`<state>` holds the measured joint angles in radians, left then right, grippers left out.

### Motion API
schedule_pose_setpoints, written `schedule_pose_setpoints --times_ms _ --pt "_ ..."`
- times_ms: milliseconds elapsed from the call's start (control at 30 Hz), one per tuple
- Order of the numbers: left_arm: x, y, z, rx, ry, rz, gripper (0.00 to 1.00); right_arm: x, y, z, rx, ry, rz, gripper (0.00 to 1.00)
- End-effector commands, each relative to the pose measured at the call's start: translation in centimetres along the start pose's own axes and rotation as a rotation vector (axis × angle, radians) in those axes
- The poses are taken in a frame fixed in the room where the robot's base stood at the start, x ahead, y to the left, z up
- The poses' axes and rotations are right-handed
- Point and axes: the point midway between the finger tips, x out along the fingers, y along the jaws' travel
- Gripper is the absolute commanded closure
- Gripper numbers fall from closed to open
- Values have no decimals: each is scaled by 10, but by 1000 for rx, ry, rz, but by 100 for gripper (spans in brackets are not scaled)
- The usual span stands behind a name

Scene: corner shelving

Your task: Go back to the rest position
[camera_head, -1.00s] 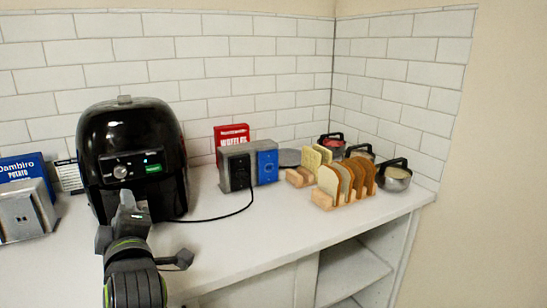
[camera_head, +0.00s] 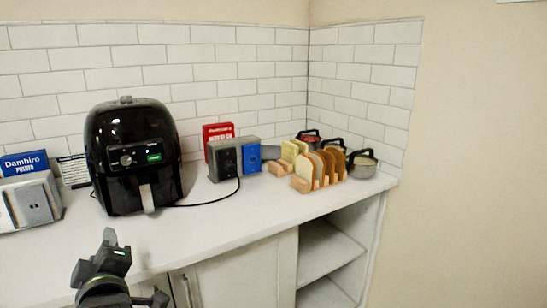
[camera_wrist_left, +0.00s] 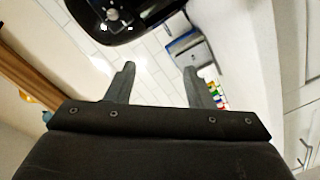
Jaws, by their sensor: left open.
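My left gripper (camera_head: 110,240) is in front of the white counter's edge, below and in front of the black air fryer (camera_head: 135,155). In the left wrist view its two fingers (camera_wrist_left: 158,80) stand apart with nothing between them. The air fryer has a knob, a green-lit display and a handle (camera_head: 148,198) at the front. Its dark body also shows at the top of the left wrist view (camera_wrist_left: 115,15). My right gripper does not show.
The white counter (camera_head: 215,225) has cabinets and open shelves (camera_head: 325,250) below. A grey and blue box pair (camera_head: 235,158), a red box (camera_head: 217,131), bread slices in a wooden rack (camera_head: 318,170) and several metal pots (camera_head: 362,165) stand right. A metal appliance (camera_head: 30,200) stands left.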

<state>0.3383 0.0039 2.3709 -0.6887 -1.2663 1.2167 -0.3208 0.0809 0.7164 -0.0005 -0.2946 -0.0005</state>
Motion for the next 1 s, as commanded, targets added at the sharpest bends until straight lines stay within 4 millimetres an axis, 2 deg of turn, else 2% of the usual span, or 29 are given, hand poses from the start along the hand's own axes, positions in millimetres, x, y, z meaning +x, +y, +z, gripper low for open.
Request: schedule_pose_setpoints --times_ms 267,367,467,600,700,800,1000 --pt "-13 -73 33 261 -165 -118 52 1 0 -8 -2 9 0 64" --pt "-26 -113 48 401 -266 -171 52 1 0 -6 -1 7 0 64" --pt "-49 -164 64 574 -410 -228 52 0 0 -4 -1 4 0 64" --pt "-94 -232 81 812 -644 -277 52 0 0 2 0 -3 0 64" --pt "-129 -271 87 951 -807 -287 52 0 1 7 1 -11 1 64" --pt "-162 -301 89 1059 -952 -282 52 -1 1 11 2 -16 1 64" --pt "-221 -344 86 1209 -1201 -241 52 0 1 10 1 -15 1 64"
